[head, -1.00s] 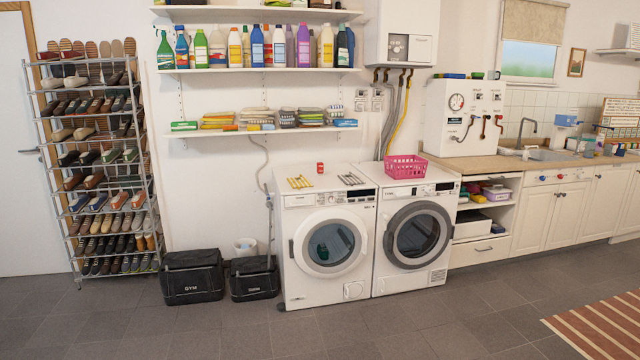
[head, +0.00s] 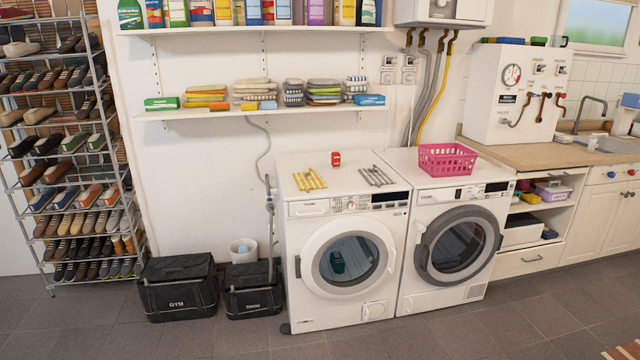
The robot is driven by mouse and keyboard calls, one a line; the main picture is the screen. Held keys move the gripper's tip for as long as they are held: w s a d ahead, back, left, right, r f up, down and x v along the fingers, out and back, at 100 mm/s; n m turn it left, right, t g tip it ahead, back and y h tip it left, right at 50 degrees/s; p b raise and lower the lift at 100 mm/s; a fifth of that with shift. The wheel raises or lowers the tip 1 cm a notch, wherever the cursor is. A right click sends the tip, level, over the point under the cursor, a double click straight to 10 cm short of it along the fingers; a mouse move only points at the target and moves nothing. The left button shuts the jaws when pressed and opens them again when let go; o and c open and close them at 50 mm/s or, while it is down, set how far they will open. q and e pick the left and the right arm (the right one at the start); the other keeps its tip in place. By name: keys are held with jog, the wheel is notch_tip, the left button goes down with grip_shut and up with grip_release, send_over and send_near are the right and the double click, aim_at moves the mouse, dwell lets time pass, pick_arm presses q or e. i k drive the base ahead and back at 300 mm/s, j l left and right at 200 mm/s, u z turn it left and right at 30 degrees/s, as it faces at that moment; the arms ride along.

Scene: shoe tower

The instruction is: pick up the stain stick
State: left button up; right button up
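I cannot pick out the stain stick for certain at this size. On top of the left washing machine (head: 345,240) stands a small red item (head: 336,159) near the back. In front of it lies a set of yellow bars (head: 309,180), and to the right a set of grey bars (head: 376,176). Small orange (head: 249,106) and yellow (head: 219,106) pieces lie at the front of the lower wall shelf (head: 205,112), too small to name. Neither of my grippers is in view.
A pink basket (head: 446,160) stands on the right machine (head: 451,240). Two black bags (head: 178,288) (head: 252,289) and a white bin (head: 244,251) stand left of the machines, beside a full shoe rack (head: 70,160).

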aim_at(335, 155)
jog(key=i, duration=2.55)
